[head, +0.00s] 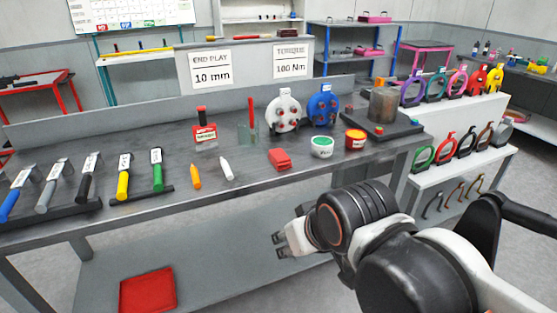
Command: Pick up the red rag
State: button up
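A small red folded cloth, which looks like the red rag (279,159), lies on the grey workbench (240,190) near its front edge, right of the white marker and left of the round tubs. My gripper (280,244) is in front of the bench, below and apart from the rag. Its two short fingertips look apart, with nothing between them. My arm comes in from the lower right.
An orange marker (195,177), a white marker (227,168), a white-green tub (322,147) and a red tub (355,139) stand near the rag. Several handled tools lie left. A flat red item (148,290) is on the lower shelf.

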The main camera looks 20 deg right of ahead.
aim_at(280, 160)
jog(key=z, duration=4.3)
jog(key=u, duration=3.85)
jog(key=i+l, duration=0.2)
jog(key=i, duration=0.35)
jog(key=i+l+z, duration=0.1)
jog(key=i, duration=0.45)
jog(key=l, duration=0.1)
